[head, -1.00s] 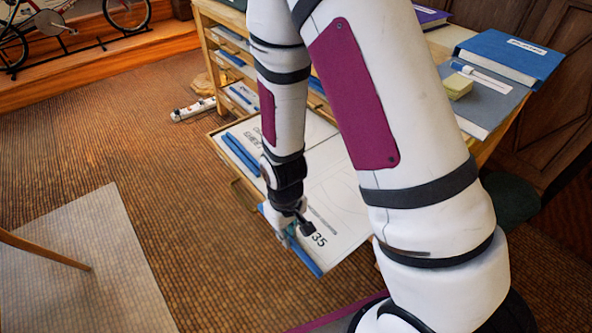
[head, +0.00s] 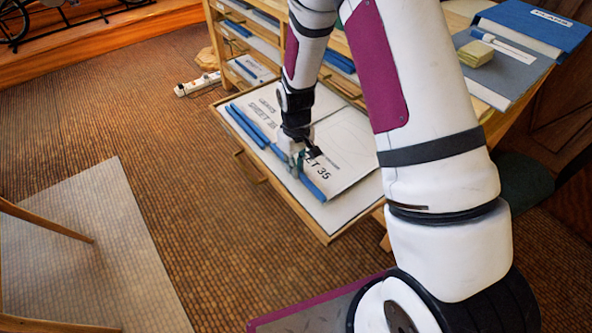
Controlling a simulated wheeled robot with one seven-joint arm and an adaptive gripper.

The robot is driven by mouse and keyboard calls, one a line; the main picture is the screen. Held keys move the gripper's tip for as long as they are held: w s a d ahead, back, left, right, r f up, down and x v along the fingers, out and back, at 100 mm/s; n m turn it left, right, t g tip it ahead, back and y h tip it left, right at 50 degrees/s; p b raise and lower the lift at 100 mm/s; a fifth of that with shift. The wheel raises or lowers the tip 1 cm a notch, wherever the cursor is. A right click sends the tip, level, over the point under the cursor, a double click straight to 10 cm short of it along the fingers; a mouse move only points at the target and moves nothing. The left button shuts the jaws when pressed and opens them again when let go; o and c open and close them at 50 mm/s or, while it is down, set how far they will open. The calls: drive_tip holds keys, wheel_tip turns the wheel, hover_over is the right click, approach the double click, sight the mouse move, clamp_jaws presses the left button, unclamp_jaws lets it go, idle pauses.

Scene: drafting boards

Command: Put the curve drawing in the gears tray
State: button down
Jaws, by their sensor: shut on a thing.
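My gripper (head: 297,160) is shut on the blue edge strip of a white drawing sheet (head: 343,178). The sheet has large black print ending in "35" and faint lines. It lies flat over an open, pulled-out tray (head: 350,207) with a wooden rim. I cannot tell whether the sheet touches the tray floor or is just above it. Other blue-edged sheets (head: 244,127) lie at the tray's left side. My gripper hides part of the held strip, and my arm hides the tray's right side. No tray label is readable.
A wooden cabinet (head: 350,92) with several stacked trays stands behind the open one. On its top lie a blue binder (head: 537,28) and a yellow block (head: 477,55). A white power strip (head: 197,84) lies on the floor at left. The brown floor before the tray is clear.

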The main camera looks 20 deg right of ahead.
drive_tip(key=shift+f, duration=0.75)
drive_tip(key=c, duration=1.6)
unclamp_jaws()
drive_tip(key=shift+c, duration=0.2)
